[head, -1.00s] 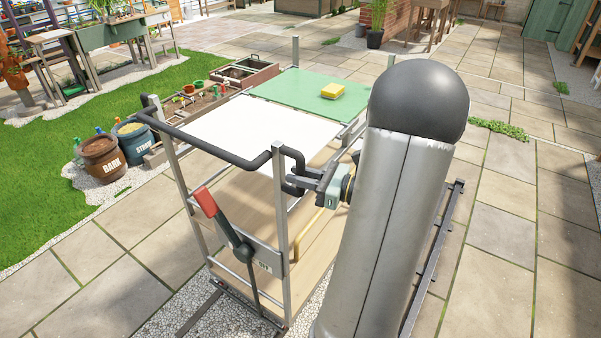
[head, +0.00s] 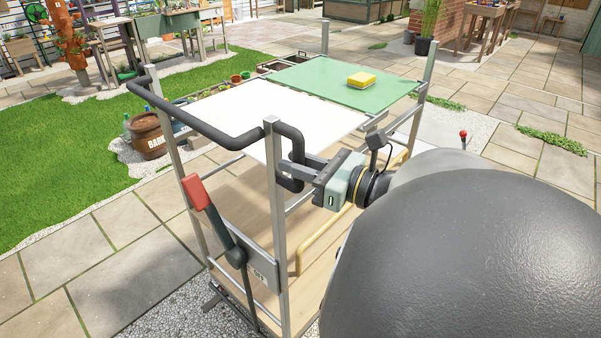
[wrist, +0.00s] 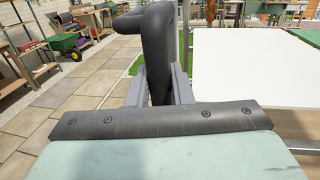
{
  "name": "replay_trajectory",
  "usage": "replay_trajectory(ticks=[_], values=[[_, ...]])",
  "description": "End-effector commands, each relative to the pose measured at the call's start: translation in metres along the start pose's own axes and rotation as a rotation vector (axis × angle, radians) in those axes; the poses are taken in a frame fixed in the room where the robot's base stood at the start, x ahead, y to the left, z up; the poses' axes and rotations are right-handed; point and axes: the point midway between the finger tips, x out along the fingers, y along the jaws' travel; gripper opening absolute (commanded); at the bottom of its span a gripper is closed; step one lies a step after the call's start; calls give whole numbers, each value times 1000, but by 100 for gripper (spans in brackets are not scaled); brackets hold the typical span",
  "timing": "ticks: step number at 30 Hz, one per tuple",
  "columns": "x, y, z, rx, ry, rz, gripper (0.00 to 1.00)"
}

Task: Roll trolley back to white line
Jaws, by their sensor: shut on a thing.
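The trolley (head: 172,138) has a grey metal frame, a white top panel (head: 270,113), a green panel (head: 335,80) behind it and a wooden lower shelf. A black tubular handle (head: 205,128) runs around its near end. My gripper (head: 290,170) is shut on the downturned right part of the handle. In the wrist view, the fingers (wrist: 158,88) close around the black padded tube (wrist: 159,45). A red-gripped lever (head: 197,193) slants up on the trolley's near end; its plate is partly hidden by a post. I cannot make out a white line.
A yellow sponge (head: 361,79) lies on the green panel. A brown BARK tub (head: 147,136) stands on gravel at the left, near grass (head: 60,155). Paving (head: 125,235) is open at front left. A small red-topped post (head: 463,134) stands at right.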

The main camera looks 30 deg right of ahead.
Motion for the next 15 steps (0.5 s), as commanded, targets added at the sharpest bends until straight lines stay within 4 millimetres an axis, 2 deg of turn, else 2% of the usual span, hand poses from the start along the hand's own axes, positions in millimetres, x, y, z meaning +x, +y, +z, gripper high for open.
replay_trajectory(ticks=[1, 6, 15], values=[[1, 6, -10, -4, 3, 3, 0], [4, 17, -6, 0, 4, 6, 0], [5, 22, -2, 4, 6, 7, 0]])
